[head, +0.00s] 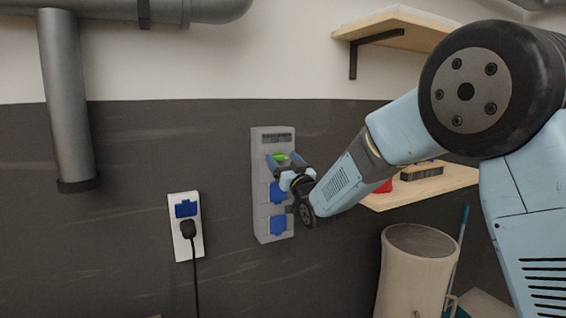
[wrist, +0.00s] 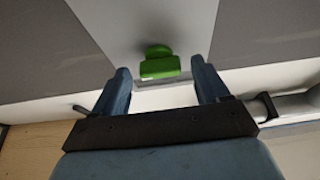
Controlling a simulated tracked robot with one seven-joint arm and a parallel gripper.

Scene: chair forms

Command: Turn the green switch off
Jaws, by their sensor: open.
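The green switch (head: 281,157) is on the upper part of a grey wall panel (head: 262,223). In the wrist view the green switch (wrist: 159,64) is a rounded knob with a blocky front, on a grey face. My gripper (wrist: 165,80) is open, with one finger on each side of the switch in that view. There is a visible gap between the switch and each finger. In the head view my gripper (head: 283,172) is at the panel, just below the switch, and covers part of the panel's middle. I cannot tell whether anything touches.
Blue socket covers (head: 278,225) sit lower on the panel. A white socket (head: 183,248) with a black plug and cable is to the left. A shelf (head: 425,187) with small items and a pale bin (head: 415,270) are to the right. A grey pipe (head: 66,100) runs down at left.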

